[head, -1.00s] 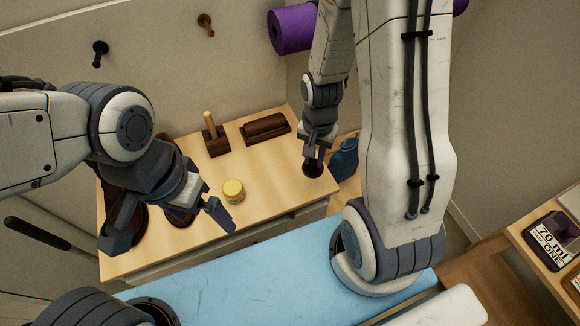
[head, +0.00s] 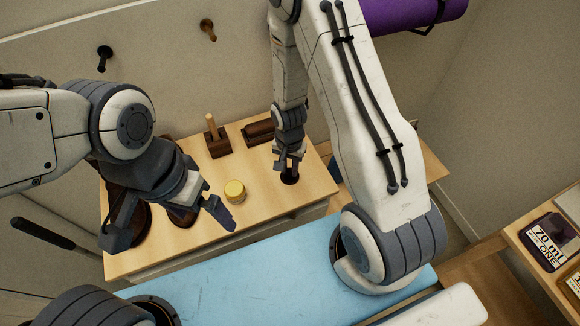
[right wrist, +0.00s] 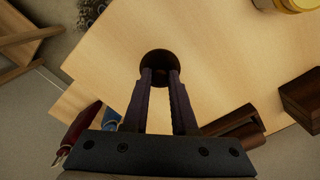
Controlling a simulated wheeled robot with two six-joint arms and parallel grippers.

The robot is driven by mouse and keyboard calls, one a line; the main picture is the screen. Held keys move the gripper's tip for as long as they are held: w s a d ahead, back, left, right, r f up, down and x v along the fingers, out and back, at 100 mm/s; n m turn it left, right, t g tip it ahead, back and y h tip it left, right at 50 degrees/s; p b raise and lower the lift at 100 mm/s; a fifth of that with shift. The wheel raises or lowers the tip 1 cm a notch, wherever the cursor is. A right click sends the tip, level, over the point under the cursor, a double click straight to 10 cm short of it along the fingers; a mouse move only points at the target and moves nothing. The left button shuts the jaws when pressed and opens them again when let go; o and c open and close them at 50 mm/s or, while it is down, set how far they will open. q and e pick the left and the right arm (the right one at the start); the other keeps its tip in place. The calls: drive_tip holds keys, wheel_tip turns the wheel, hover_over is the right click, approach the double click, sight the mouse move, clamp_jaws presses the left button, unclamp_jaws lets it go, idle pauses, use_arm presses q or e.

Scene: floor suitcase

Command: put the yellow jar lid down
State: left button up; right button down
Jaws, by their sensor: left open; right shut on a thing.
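A small jar with a yellow lid (head: 235,188) stands upright on the wooden tabletop (head: 258,205); its edge also shows at the top right of the right wrist view (right wrist: 298,4). My right gripper (head: 289,168) is to the right of the jar, pointing down and shut on a dark brown round thing (right wrist: 160,62). That thing is at or just above the tabletop; I cannot tell if it touches. It looks brown, not yellow. My left gripper (head: 170,222) is open and empty, in front and left of the jar.
A dark block with a wooden peg (head: 216,138) and a dark brown holder (head: 259,132) stand at the back. Brown round things lie partly hidden behind my left gripper. A blue surface (head: 240,280) lies in front. The tabletop between jar and right gripper is clear.

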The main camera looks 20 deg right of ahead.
sight(289, 171)
drive_tip(key=shift+f, duration=0.2)
drive_tip(key=c, duration=0.7)
unclamp_jaws()
drive_tip(key=shift+r, duration=0.1)
wheel_tip(289, 171, up, 12)
drive_tip(key=s+a+r+n, duration=0.4)
drive_tip(key=s+n, duration=0.1)
drive_tip(key=s, duration=0.1)
drive_tip(key=s+a+r+n, duration=0.4)
drive_tip(key=s+r+n, duration=0.1)
drive_tip(key=s, duration=0.1)
drive_tip(key=s+a+r+n+y+b, duration=0.1)
drive_tip(key=s+a+r+n, duration=0.3)
drive_tip(key=s+n, duration=0.2)
drive_tip(key=shift+a+r, duration=0.15)
drive_tip(key=shift+r, duration=0.05)
